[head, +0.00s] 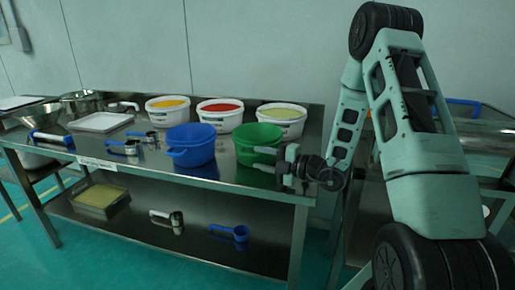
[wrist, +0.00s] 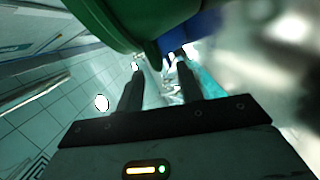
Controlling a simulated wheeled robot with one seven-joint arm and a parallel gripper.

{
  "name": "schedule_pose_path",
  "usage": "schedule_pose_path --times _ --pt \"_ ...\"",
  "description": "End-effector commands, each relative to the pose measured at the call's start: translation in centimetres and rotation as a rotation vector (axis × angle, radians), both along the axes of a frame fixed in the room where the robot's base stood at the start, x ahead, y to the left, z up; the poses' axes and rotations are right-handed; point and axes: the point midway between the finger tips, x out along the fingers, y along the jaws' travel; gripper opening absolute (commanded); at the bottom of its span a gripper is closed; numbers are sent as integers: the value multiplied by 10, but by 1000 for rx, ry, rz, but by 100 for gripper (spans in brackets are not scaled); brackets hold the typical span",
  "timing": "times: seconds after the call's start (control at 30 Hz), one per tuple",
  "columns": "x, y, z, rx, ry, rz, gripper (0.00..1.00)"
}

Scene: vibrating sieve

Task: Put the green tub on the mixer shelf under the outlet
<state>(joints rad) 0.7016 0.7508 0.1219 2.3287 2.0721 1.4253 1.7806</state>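The green tub (head: 250,137) stands upright on the right part of the metal table's top, right of a blue tub (head: 191,146). My gripper (head: 264,159) is at the green tub's right front side, its two fingers apart. In the wrist view, the green tub (wrist: 122,18) fills the top edge and my gripper (wrist: 160,68) shows two spread fingers pointing at its lower side. I cannot make out the mixer shelf or outlet.
White buckets with yellow (head: 168,104), red (head: 221,108) and pale green (head: 282,115) contents stand behind the tubs. Scoops and a white tray (head: 101,122) lie to the left. The lower shelf (head: 140,222) holds a tray and scoops. Another metal surface (head: 485,137) is at right.

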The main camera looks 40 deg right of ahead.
Motion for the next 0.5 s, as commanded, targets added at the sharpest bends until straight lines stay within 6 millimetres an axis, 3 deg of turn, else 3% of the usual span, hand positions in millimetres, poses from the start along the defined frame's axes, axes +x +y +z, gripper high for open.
schedule_pose_path --times 0.23,0.5 --pt "32 18 1 -1 -1 4 37" --pt "39 21 1 0 0 1 37"
